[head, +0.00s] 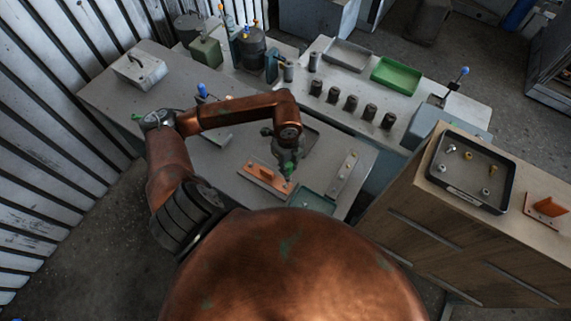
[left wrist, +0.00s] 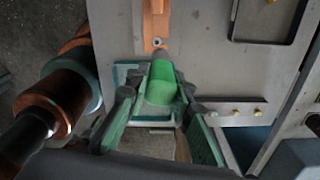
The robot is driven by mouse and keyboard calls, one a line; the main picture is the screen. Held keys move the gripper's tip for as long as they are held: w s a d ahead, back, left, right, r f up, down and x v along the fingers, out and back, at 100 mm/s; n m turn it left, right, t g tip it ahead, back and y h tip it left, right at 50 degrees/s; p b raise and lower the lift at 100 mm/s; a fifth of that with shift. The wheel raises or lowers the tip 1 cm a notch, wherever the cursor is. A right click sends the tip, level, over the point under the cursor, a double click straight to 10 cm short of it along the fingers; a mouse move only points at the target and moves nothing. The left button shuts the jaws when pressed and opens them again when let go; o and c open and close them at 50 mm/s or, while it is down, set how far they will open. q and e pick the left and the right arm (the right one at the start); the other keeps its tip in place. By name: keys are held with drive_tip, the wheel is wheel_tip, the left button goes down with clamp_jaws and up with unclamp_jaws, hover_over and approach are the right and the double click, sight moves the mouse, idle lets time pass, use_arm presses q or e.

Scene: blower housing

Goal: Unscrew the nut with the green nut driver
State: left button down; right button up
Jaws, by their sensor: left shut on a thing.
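My left gripper (head: 288,168) is shut on the green nut driver (left wrist: 163,84), whose green handle sits between the two fingers in the left wrist view. The driver's grey shaft points away from the gripper, toward an orange part (left wrist: 157,22). A small grey nut (left wrist: 156,42) shows on that part just past the shaft's tip; I cannot tell whether they touch. In the head view the orange part (head: 264,180) lies on the grey table just left of the gripper. My right gripper is not in view.
A teal tray (head: 325,209) and a metal strip (head: 344,177) lie near the table's front edge. Several dark cylinders (head: 351,103) and a green tray (head: 397,69) stand behind. A dark tray with small fasteners (head: 473,204) and an orange bracket (head: 545,207) sit on the right cabinet.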

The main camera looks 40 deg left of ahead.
use_arm(q)
drive_tip(key=n, duration=0.3)
drive_tip(key=n+p, duration=0.1)
drive_tip(key=shift+s+a+r+n, duration=0.2)
drive_tip(key=shift+s+a+n, duration=0.1)
drive_tip(key=shift+s+a, duration=0.1)
drive_tip(key=shift+f+b, duration=2.1)
drive_tip(key=shift+f, duration=0.8)
drive_tip(key=shift+f, duration=0.3)
